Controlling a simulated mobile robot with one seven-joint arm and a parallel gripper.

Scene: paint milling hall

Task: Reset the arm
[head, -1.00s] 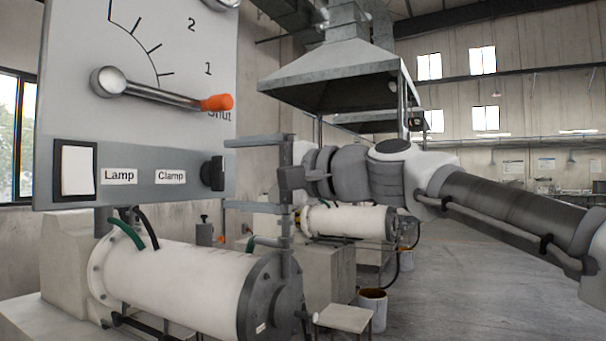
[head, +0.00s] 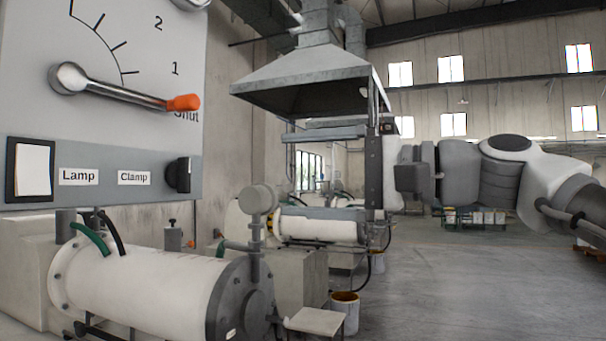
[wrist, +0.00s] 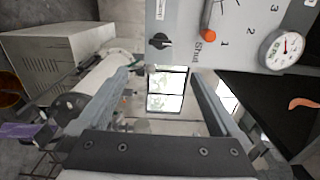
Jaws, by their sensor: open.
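My gripper (head: 283,174) is open and empty, with its two fingers pointing left toward the panel in the head view. It hangs in the air to the right of the grey control panel (head: 105,115), clearly apart from it. The panel bears a metal lever with an orange tip (head: 184,103), pointing at Shut. In the wrist view, the open fingers (wrist: 160,80) reach forward with nothing between them. The panel (wrist: 190,55) shows ahead there, with the orange lever tip (wrist: 208,35) beside Shut.
The panel also carries a white Lamp switch (head: 31,170) and a black Clamp knob (head: 179,174). A white milling cylinder (head: 140,285) lies below it. A gauge (wrist: 283,48) shows in the wrist view. An extraction hood (head: 305,85) hangs behind. Open floor (head: 470,285) lies at right.

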